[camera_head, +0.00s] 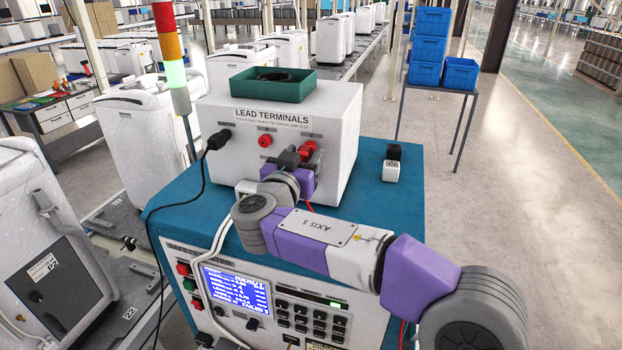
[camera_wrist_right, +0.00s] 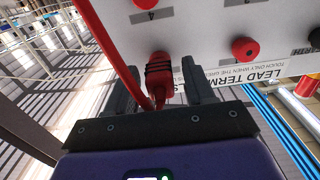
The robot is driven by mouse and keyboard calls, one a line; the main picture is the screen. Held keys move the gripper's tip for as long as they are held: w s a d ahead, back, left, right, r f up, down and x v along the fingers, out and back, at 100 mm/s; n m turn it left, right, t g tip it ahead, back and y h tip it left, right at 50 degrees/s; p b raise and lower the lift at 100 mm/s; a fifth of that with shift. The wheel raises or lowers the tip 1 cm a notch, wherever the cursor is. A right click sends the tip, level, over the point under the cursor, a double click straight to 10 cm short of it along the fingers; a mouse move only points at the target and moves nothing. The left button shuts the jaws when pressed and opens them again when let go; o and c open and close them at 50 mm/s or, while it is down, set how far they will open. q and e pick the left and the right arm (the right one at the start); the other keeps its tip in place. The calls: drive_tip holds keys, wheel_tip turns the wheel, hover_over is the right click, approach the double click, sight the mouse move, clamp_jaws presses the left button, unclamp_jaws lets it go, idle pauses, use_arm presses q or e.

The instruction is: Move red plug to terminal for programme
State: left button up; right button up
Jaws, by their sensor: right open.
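The red plug (camera_head: 309,147) sits at a terminal on the right of the front face of the white LEAD TERMINALS box (camera_head: 222,112). In the right wrist view, the red plug (camera_wrist_right: 158,72) has black ribs and red leads running from it. My right gripper (camera_head: 295,157) is open around the plug, with one finger on each side and a visible gap. A bare red terminal (camera_head: 264,141) is left of the plug; it also shows in the right wrist view (camera_wrist_right: 245,49). The gripper hides the face below the plug. My left gripper is out of view.
A black plug (camera_head: 217,140) with a long black cable is on the left of the box face. A green tray (camera_head: 308,87) tops the box. The teal console (camera_head: 392,225) has a lit screen (camera_head: 235,290). A signal tower (camera_head: 169,50) stands behind left.

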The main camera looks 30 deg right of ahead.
clamp_jaws()
idle(0.3)
drive_tip(key=shift+s+a+b, duration=0.1)
drive_tip(key=shift+a+b, duration=0.05)
drive_tip(key=shift+b, duration=0.15)
drive_tip(key=shift+b+v, duration=2.15)
drive_tip(key=shift+v, duration=0.65)
